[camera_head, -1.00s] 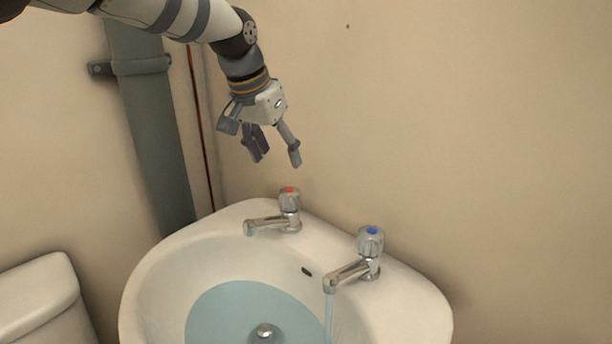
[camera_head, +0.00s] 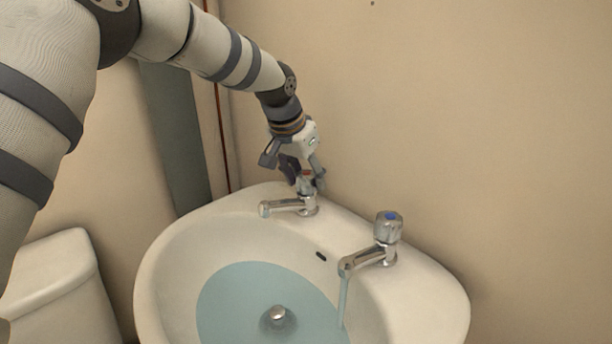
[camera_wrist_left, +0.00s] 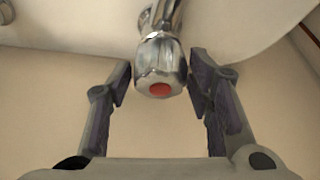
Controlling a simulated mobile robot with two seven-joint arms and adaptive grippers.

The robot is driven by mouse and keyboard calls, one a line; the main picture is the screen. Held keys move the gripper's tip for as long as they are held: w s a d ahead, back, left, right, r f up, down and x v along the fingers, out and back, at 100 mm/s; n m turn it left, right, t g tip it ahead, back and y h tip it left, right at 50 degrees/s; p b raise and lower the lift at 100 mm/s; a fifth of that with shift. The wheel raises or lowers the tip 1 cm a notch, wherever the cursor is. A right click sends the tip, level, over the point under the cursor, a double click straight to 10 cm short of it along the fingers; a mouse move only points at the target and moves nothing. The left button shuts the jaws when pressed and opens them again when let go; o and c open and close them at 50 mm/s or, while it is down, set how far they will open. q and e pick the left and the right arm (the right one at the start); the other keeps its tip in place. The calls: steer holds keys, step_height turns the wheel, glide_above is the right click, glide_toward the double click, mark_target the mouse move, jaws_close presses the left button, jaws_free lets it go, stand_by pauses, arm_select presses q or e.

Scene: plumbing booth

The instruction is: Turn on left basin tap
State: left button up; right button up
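The left basin tap (camera_head: 290,205) is chrome with a red-dotted knob and stands on the back left rim of the basin (camera_head: 190,232). No water shows under its spout. My left gripper (camera_head: 307,184) is over the tap, its fingers on either side of the knob and hiding most of it. In the left wrist view the knob (camera_wrist_left: 160,68) sits between the two open fingers (camera_wrist_left: 158,88). My right gripper is not in view.
The right tap (camera_head: 385,240) has a blue-dotted knob, and water runs from its spout. Water (camera_head: 240,295) stands in the basin around a metal plug (camera_head: 278,318). A white cistern (camera_head: 62,265) is at the left. The wall (camera_head: 480,110) is close behind the taps.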

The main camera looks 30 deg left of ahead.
arm_select(q)
steer(key=c, duration=0.6)
steer(key=shift+o, duration=0.2)
